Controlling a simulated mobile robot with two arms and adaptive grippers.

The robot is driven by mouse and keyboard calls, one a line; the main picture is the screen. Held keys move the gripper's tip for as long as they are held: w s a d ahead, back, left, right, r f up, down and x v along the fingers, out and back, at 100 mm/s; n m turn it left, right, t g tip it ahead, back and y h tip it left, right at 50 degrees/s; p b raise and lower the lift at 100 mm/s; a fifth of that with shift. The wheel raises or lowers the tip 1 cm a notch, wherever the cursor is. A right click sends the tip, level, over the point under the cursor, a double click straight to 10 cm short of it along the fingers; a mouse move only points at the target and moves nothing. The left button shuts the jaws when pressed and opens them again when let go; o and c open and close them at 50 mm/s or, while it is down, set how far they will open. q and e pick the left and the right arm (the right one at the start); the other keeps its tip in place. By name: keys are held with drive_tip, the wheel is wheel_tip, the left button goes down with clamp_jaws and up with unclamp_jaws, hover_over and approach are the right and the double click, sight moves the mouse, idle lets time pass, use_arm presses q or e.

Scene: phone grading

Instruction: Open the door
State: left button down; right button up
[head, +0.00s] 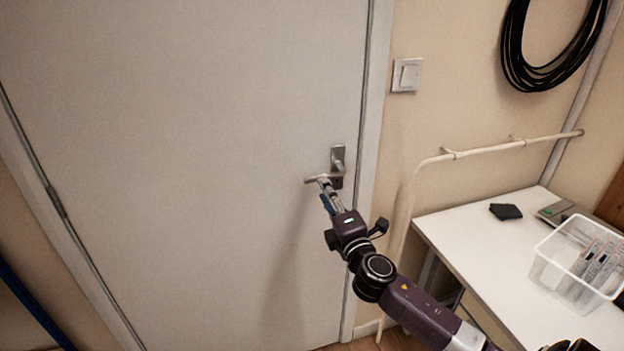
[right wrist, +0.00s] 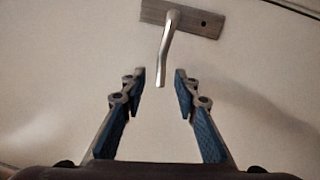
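The white door (head: 190,150) fills the left of the head view and is closed in its frame. Its metal lever handle (head: 322,177) sits on a plate near the door's right edge and points left, level. In the right wrist view the handle (right wrist: 169,48) reaches down from its plate toward the gap between the fingers. My right gripper (head: 324,186) is at the lever in the head view. In the right wrist view my right gripper (right wrist: 160,75) is open, with a finger on each side of the lever's end and gaps visible on both sides. My left gripper is not in view.
A white table (head: 470,240) stands at the right with a clear plastic bin (head: 575,262) and a dark flat object (head: 506,211) on it. A light switch (head: 406,75), a pipe (head: 490,150) and a coiled black cable (head: 512,60) are on the wall right of the door.

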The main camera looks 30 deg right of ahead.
sight(317, 178)
drive_tip(key=shift+p+x, duration=0.45)
drive_tip(key=shift+x, duration=3.05)
drive_tip(key=shift+f, duration=0.1)
drive_tip(key=shift+c, duration=0.3)
clamp_jaws()
